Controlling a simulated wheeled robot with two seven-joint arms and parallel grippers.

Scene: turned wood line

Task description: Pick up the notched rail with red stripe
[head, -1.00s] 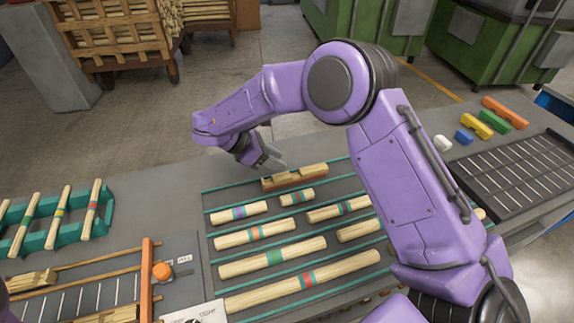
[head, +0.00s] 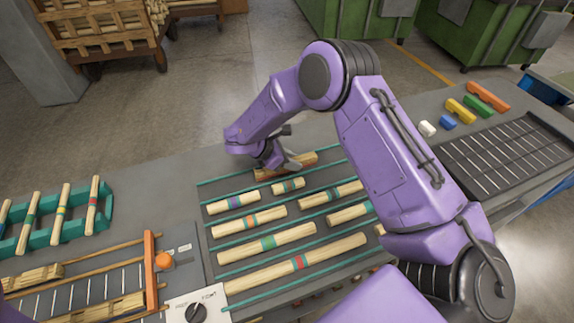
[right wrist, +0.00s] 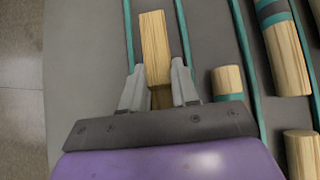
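A pale wooden rail (head: 306,161) with a notch lies at the back edge of the ribbed rack, partly hidden by my right gripper (head: 284,164). No red stripe shows on its visible part. In the right wrist view the rail (right wrist: 154,45) runs between the two fingers of my right gripper (right wrist: 159,88), which stand apart on either side of it. I cannot tell whether they touch it. A long round rail with a red stripe (head: 335,248) lies in the rack's front row. My left gripper is out of view.
Several striped round pieces lie in the rack's teal-ribbed rows (head: 266,243). Coloured blocks (head: 460,110) and a slotted black tray (head: 510,150) are at the right.

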